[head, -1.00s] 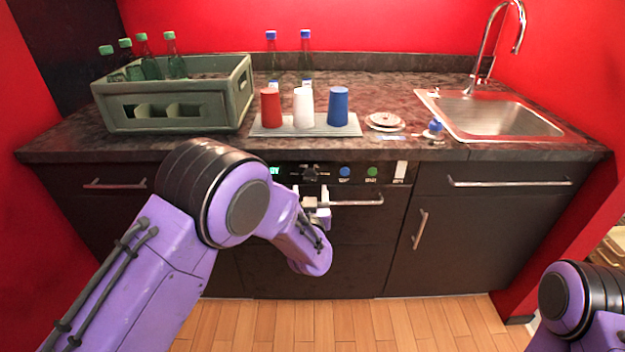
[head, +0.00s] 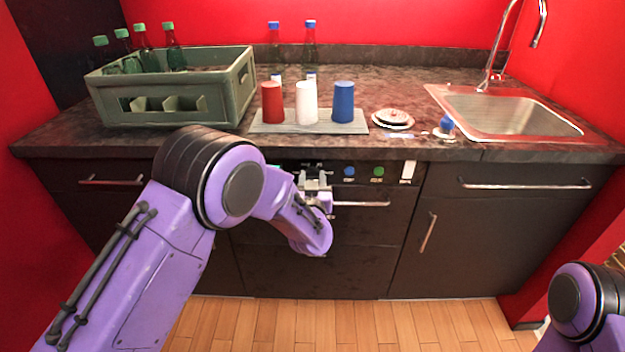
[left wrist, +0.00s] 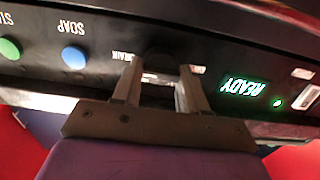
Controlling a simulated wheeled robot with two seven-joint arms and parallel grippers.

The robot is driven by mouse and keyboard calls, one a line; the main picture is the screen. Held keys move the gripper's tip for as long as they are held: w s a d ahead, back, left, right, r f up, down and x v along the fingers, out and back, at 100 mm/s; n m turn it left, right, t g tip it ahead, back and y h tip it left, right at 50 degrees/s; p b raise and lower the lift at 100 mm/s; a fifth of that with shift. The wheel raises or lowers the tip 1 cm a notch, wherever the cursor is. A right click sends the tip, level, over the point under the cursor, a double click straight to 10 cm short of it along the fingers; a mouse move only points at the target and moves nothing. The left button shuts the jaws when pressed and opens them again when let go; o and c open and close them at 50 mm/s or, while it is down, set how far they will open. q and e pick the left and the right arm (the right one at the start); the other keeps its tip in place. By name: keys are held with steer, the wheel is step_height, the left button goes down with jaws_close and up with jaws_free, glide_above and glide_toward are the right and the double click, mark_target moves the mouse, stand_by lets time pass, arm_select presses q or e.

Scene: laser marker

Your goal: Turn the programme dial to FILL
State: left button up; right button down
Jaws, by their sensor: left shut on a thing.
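The programme dial (left wrist: 160,64) is a dark knob on the black control panel of the built-in machine. In the left wrist view the panel appears upside down, and the dial shows between my fingers. My left gripper (left wrist: 158,82) is shut on the dial. In the head view my left gripper (head: 316,180) is at the panel and covers most of the dial. Part of a label reading like DRAIN (left wrist: 122,56) shows beside the dial. The FILL mark and the dial's pointer cannot be made out. My right gripper is out of view.
The panel has a green READY display (left wrist: 242,87), a blue SOAP button (left wrist: 73,57) and a green button (left wrist: 9,48). A bar handle (head: 362,204) runs just below it. Above, the counter holds a bottle crate (head: 180,111), cups on a tray (head: 270,128) and a sink (head: 520,115).

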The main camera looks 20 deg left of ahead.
arm_select(q)
steer(key=n, duration=0.3)
steer(key=n+b, duration=0.1)
steer(key=n, duration=0.1)
steer(key=shift+a+f+n, duration=0.15)
steer(key=shift+n, duration=0.25)
steer(key=n+b, duration=0.2)
steer(key=n, duration=0.3)
steer(key=shift+n, duration=0.4)
steer(key=o, duration=1.1)
steer(key=shift+c, duration=0.2)
steer(key=shift+s, duration=0.1)
steer(key=v, duration=1)
steer(key=shift+s, duration=0.2)
